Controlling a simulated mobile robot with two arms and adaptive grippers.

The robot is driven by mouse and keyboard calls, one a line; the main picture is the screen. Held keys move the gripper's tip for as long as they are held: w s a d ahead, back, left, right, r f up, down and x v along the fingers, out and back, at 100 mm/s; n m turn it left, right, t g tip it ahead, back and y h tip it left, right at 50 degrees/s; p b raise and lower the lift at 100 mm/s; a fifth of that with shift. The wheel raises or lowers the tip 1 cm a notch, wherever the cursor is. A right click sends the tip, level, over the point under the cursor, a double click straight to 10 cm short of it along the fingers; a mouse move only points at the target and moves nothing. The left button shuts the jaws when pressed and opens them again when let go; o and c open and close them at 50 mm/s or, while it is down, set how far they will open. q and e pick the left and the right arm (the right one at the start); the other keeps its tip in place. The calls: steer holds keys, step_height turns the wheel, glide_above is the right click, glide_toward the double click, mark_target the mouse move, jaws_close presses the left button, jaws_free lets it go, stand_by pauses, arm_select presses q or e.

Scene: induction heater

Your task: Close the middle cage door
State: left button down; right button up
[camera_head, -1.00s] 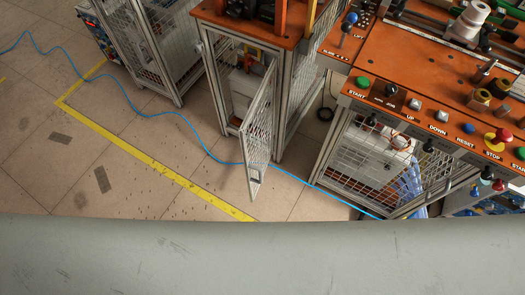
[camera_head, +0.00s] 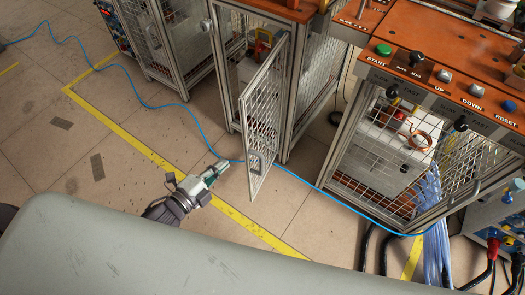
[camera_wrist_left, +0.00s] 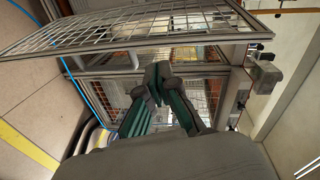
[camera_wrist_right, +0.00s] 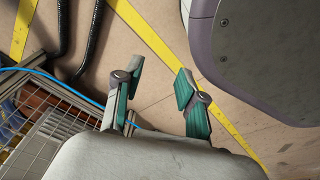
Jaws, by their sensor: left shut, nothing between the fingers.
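The middle cage door (camera_head: 264,118) is a silver-framed mesh panel with a small handle plate low on its front edge. It stands swung open, out from the middle cage (camera_head: 295,75), whose inside shows to its left. My left gripper (camera_head: 221,168) is shut and empty, apart from the door, to the left of its lower end in the head view. In the left wrist view, the open door (camera_wrist_left: 130,32) spans the top, beyond the closed fingers (camera_wrist_left: 156,82). My right gripper (camera_wrist_right: 160,80) is open and empty over the floor in the right wrist view; it is not visible in the head view.
A second cage (camera_head: 165,50) stands at the left, and a control bench (camera_head: 430,60) with buttons and a mesh front at the right. A blue cable (camera_head: 190,122) runs over the floor, passing below the door. Floor left of the yellow line (camera_head: 140,145) is mostly clear.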

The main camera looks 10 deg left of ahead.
mark_target(244, 133)
arm_select(q)
steer(key=d+r+m+h, duration=0.3)
steer(key=d+r+m, duration=0.1)
steer(key=r, duration=0.2)
steer(key=shift+n+t, duration=0.3)
steer(key=w, duration=0.2)
steer(key=w+d, duration=0.1)
steer(key=w, duration=0.2)
steer(key=w+d+b, duration=0.1)
steer(key=w, duration=0.2)
steer(key=shift+w+f, duration=0.2)
steer(key=shift+w, duration=0.05)
steer(key=shift+w+a, duration=0.1)
steer(key=shift+a, duration=0.35)
arm_select(e)
steer(key=shift+w+d+r, duration=0.3)
steer(key=shift+w+d, duration=0.05)
steer(key=shift+w, duration=0.2)
arm_select(q)
steer(key=shift+a, duration=0.2)
